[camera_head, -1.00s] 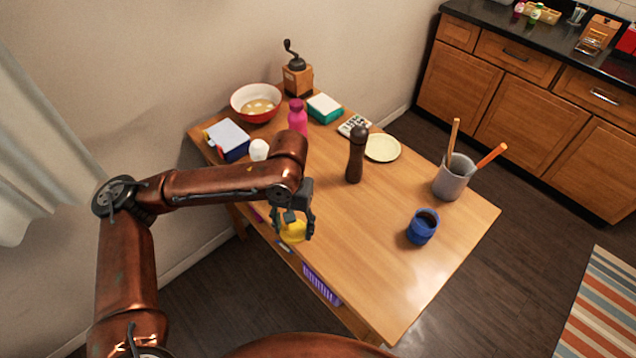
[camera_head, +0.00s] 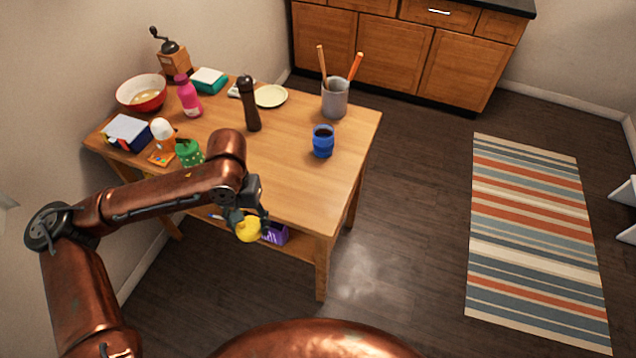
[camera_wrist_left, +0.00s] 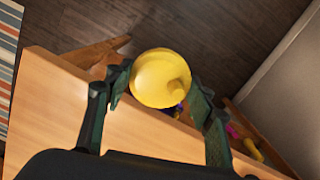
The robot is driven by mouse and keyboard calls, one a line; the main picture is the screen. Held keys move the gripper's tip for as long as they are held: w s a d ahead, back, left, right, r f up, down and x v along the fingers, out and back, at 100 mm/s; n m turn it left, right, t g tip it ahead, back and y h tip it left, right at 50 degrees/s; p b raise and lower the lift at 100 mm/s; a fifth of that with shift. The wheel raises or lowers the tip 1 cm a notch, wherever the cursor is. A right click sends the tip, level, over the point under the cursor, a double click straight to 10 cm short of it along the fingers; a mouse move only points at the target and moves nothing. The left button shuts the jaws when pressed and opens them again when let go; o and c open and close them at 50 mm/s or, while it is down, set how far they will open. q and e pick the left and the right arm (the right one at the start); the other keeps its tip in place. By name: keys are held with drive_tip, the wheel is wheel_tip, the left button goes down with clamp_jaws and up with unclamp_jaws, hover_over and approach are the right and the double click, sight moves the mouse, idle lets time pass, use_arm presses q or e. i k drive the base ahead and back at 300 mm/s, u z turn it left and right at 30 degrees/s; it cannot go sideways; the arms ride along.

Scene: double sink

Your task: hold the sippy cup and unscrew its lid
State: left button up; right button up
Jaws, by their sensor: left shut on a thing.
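My left gripper (camera_head: 247,222) is shut on a yellow round lid (camera_head: 248,230) with a spout, in front of the table's near edge. In the left wrist view the fingers (camera_wrist_left: 158,100) sit on either side of the yellow lid (camera_wrist_left: 160,80), and its short spout points toward the lower right. I see no cup body under the lid; I cannot tell whether one is hidden. A green, white-dotted cup-like thing (camera_head: 189,153) stands on the table just behind my left arm, partly hidden by it. My right gripper is not in view.
The wooden table (camera_head: 285,185) has clear space at its near right. On it are a blue cup (camera_head: 322,141), a utensil pot (camera_head: 335,99), a dark pepper mill (camera_head: 250,105), a pink bottle (camera_head: 187,97) and a bowl (camera_head: 141,94). A purple item (camera_head: 276,234) lies on the lower shelf.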

sight(323, 134)
drive_tip(key=z, duration=0.15)
drive_tip(key=k, duration=0.5)
drive_tip(key=z, duration=1)
drive_tip(key=i, duration=0.85)
drive_tip(key=u, duration=0.65)
drive_tip(key=i, duration=0.9)
drive_tip(key=u, duration=0.9)
